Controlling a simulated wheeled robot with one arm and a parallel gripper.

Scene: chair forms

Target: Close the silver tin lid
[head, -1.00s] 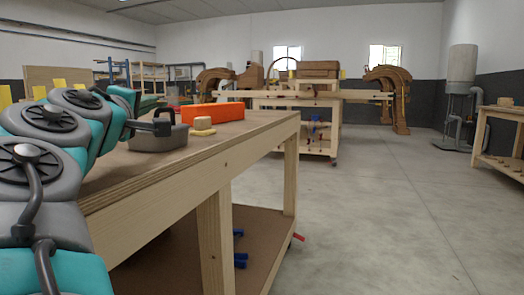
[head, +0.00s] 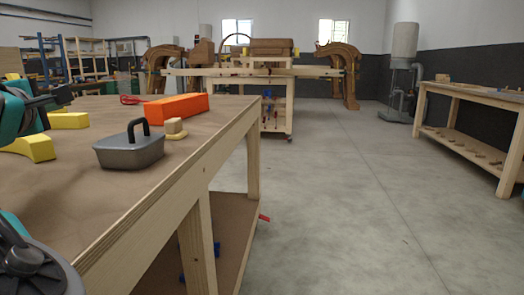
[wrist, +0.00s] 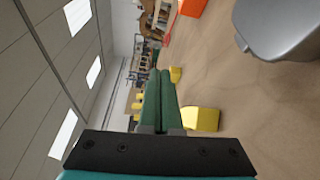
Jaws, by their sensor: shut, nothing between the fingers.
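The tin also shows partly in the wrist view (wrist: 287,28), cut off at the upper right. My gripper (wrist: 160,74) has green fingers pressed together with nothing between them. It is apart from the tin, off to its left. In the head view my arm shows only in part at the left edge.
Yellow blocks (head: 68,121) lie to the left. The brown workbench top (head: 75,185) is bare in front of the tin. Open floor lies to the right.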

